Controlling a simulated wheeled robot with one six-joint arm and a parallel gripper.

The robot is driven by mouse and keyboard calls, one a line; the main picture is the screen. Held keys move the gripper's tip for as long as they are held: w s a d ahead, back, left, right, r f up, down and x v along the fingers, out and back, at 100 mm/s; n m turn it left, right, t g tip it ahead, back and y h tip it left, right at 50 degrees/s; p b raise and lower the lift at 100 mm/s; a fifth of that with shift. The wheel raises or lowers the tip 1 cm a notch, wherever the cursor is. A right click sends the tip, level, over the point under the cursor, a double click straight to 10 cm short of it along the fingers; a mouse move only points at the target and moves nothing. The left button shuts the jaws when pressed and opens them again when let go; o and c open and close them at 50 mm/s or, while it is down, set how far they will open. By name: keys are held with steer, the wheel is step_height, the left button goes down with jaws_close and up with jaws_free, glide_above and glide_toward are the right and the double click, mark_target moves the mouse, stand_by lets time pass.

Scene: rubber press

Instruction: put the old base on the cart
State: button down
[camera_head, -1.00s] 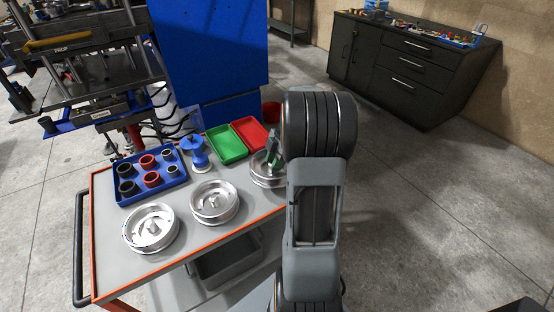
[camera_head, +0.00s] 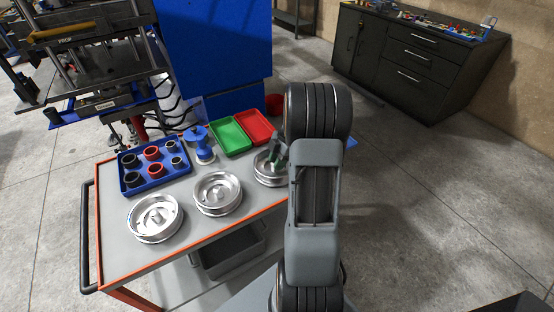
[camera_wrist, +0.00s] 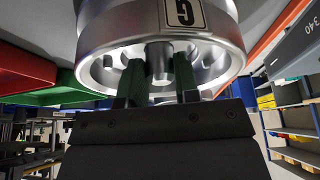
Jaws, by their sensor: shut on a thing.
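Three silver round metal bases show in the head view: one at the front left of the cart (camera_head: 154,219), one in the middle (camera_head: 217,194), and one at the right (camera_head: 268,173). My gripper (camera_head: 277,150) is shut on the right-hand base. In the wrist view, the two green fingers (camera_wrist: 160,78) close on the central stem of this held base (camera_wrist: 215,55), which has a label with a black character. The held base is over or on the cart top, near its right end. My arm hides part of it, and I cannot tell whether it touches.
The cart also bears a blue tray (camera_head: 155,182) with black and red rings, a blue spool-like part (camera_head: 200,145), a green tray (camera_head: 230,137) and a red tray (camera_head: 257,126) close behind the held base. A blue cabinet (camera_head: 215,55) stands behind. A dark drawer cabinet (camera_head: 415,65) is far right.

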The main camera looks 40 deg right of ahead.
steer(key=shift+f, duration=0.1)
steer(key=c, duration=0.8)
jaws_free()
steer(key=shift+c, duration=0.2)
steer(key=shift+r, duration=0.3)
steer(key=w+b+v, duration=0.1)
steer(key=v, duration=1)
step_height(320, 180, up, 3)
steer(key=m+h, duration=0.1)
steer(key=m, duration=0.2)
glide_above(272, 174)
steer(key=s+a+m+h, duration=0.2)
steer(key=a+m, duration=0.2)
steer(key=a, duration=0.4)
steer(key=s+a+f+m+t+h, duration=0.1)
steer(key=s+a+m+t, duration=0.1)
steer(key=s+a+m, duration=0.6)
steer(key=s+a, duration=0.1)
steer(key=a, duration=0.1)
steer(key=shift+a+f+m+t, duration=0.3)
steer(key=shift+a+f, duration=0.05)
steer(key=shift+f, duration=0.05)
